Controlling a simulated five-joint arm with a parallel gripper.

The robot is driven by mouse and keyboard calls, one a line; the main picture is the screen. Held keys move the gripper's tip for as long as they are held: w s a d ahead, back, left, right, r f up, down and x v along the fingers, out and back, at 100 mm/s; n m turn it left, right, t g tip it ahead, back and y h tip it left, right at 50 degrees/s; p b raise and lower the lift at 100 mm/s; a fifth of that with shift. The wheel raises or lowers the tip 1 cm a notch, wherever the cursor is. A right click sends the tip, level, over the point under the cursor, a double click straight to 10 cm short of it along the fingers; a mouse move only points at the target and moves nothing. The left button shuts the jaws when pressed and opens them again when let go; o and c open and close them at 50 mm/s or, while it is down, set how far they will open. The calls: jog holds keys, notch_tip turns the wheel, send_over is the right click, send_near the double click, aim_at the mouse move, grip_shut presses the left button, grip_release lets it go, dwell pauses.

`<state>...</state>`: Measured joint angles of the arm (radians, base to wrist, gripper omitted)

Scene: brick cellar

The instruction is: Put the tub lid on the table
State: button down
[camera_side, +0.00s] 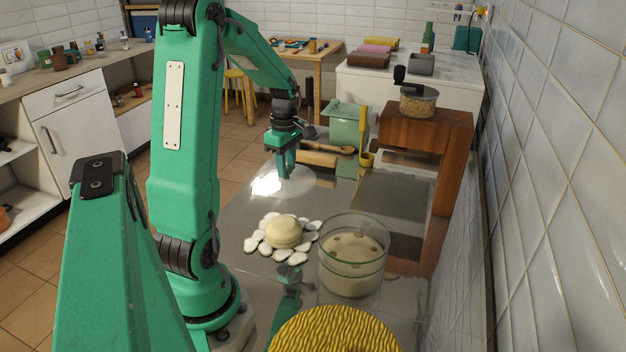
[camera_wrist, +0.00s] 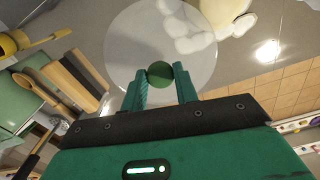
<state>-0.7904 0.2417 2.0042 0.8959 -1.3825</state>
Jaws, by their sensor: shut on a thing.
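The tub lid is a clear round disc (camera_side: 298,184) with a green knob (camera_wrist: 160,75) at its middle. My gripper (camera_side: 285,172) is shut on that knob, and its two fingers stand either side of it in the wrist view (camera_wrist: 161,88). The lid looks roughly level, low over the bare grey table (camera_side: 236,215); I cannot tell whether it touches the top. The clear round tub (camera_side: 353,280), with pale contents, stands open at the right front of the table, apart from the lid.
A pale dough ball (camera_side: 284,231) sits on a white petal-shaped mat (camera_side: 297,258) in front of the lid. A yellow ribbed round thing (camera_side: 335,335) is at the near edge. Behind are a wooden spoon (camera_side: 333,148) and a green container (camera_side: 347,128); a wooden stand (camera_side: 452,140) rises at right.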

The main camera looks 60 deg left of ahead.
aim_at(269, 169)
jog(key=s+a+f, duration=0.1)
jog(key=a, duration=0.1)
jog(key=s+a+f, duration=0.1)
jog(key=a, duration=0.1)
jog(key=s+a+f, duration=0.1)
jog(key=a+f, duration=0.1)
jog(key=shift+a+f, duration=0.1)
jog(key=shift+a, duration=0.25)
jog(key=shift+w+f, duration=0.1)
jog(key=shift+f, duration=1.9)
jog(key=shift+f, duration=0.2)
jog(key=c, duration=1.1)
grip_release()
jog(key=shift+r, duration=0.1)
notch_tip(269, 169, up, 12)
jog(key=shift+r, duration=0.1)
jog(key=shift+d, duration=0.1)
